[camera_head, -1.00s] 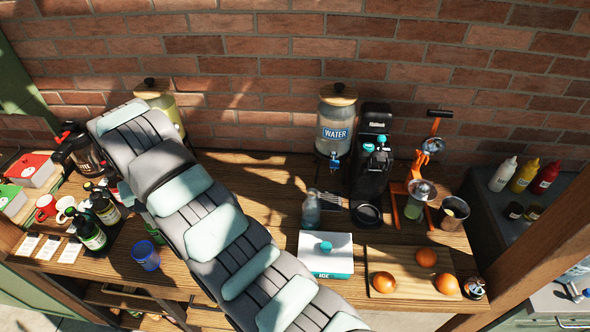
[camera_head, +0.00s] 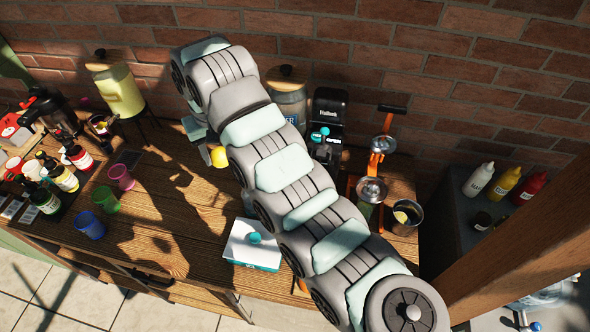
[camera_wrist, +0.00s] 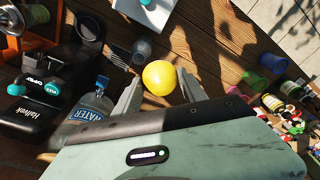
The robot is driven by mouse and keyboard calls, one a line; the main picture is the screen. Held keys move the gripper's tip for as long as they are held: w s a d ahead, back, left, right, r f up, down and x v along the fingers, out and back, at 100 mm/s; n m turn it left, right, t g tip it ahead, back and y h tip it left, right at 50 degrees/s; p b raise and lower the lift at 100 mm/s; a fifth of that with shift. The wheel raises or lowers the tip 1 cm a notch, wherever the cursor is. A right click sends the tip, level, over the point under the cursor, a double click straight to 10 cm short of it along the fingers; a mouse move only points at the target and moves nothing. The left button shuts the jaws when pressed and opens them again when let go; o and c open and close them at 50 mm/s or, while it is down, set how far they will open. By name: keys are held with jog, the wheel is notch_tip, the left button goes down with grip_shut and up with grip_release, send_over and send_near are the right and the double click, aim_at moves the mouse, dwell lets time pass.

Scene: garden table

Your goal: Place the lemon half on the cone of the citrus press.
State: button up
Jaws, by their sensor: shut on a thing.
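The lemon half (camera_wrist: 160,77) shows as a round yellow shape between the fingertips of my gripper (camera_wrist: 160,90) in the wrist view. My gripper is shut on it and holds it above the wooden table. In the head view the lemon half (camera_head: 219,157) shows just left of my arm, with most of the gripper hidden. The citrus press (camera_head: 372,188) stands to the right of my arm, with an orange frame, metal bowl and raised dark lever. Its cone is too small to make out. Part of the press (camera_wrist: 14,28) shows at the wrist view's left edge.
A black coffee machine (camera_head: 328,115) and a partly hidden water dispenser (camera_head: 288,102) stand between arm and press. A metal pot (camera_head: 405,218) stands right of the press. Cups and bottles crowd the left; bare wood lies between.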

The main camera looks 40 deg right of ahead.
jog(key=s+d+r+m+p, duration=0.1)
jog(key=s+d, duration=0.5)
jog(key=d, duration=0.4)
jog(key=s+d+r+m+p, duration=0.15)
jog(key=s+d, duration=0.35)
jog(key=d, duration=0.5)
jog(key=m+p, duration=0.1)
jog(key=m, duration=0.1)
send_over(372, 188)
jog(key=shift+h, duration=0.3)
notch_tip(372, 188, down, 20)
jog(key=shift+s+r+p, duration=0.15)
jog(key=shift+r+p, duration=0.1)
jog(key=shift+p, duration=0.65)
jog(key=shift+a+f, duration=0.1)
jog(key=shift+f, duration=0.1)
jog(key=o, duration=1.4)
jog(key=shift+c, duration=0.2)
jog(key=shift+r, duration=0.15)
notch_tip(372, 188, up, 12)
jog(key=s+b, duration=0.1)
jog(key=shift+a, duration=0.4)
